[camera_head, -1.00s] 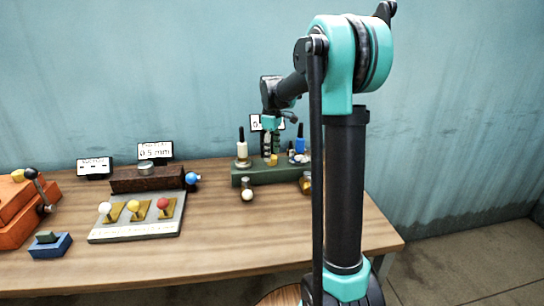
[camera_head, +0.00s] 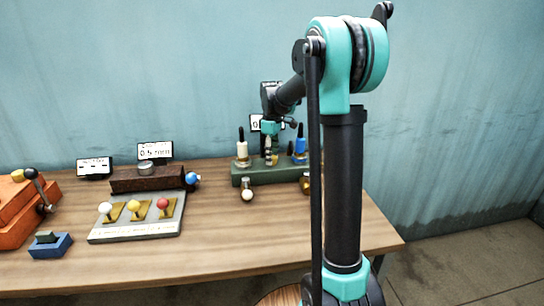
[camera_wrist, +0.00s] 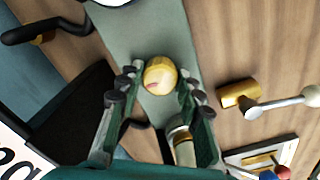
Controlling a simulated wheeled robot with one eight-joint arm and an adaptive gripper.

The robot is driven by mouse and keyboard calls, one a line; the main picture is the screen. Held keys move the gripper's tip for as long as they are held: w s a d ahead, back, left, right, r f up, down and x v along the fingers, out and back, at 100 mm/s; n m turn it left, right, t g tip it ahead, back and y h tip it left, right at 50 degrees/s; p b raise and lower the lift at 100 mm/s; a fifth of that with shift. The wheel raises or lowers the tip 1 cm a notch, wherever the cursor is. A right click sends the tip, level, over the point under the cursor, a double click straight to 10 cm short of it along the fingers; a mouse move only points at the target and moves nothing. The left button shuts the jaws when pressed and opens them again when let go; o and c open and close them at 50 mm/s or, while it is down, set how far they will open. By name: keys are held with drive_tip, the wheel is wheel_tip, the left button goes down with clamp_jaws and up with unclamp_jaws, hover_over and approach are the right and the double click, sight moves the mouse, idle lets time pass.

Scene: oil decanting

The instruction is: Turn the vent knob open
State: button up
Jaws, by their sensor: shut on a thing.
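A round yellow knob (camera_wrist: 160,76) with a small red mark on its face stands on the green base (camera_head: 242,180). In the wrist view it sits between the two fingertips of my gripper (camera_wrist: 161,79), which are shut on its sides. In the head view my gripper (camera_head: 271,158) reaches down over the middle of the green base, and its fingers largely hide the knob there. The arm post covers part of the base's right side.
A pale bottle (camera_head: 242,152) and a blue bottle (camera_head: 300,146) stand close on either side of my gripper. A brass fitting with a white ball (camera_head: 247,194) projects at the front. A panel with several coloured knobs (camera_head: 137,228) lies left.

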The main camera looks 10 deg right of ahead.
drive_tip(key=shift+m, duration=0.3)
drive_tip(key=m, duration=0.8)
drive_tip(key=shift+m, duration=0.4)
drive_tip(key=m, duration=0.4)
drive_tip(key=shift+m, duration=2.2)
drive_tip(key=o, duration=1.2)
drive_tip(key=shift+c, duration=0.2)
drive_tip(key=shift+r, duration=0.1)
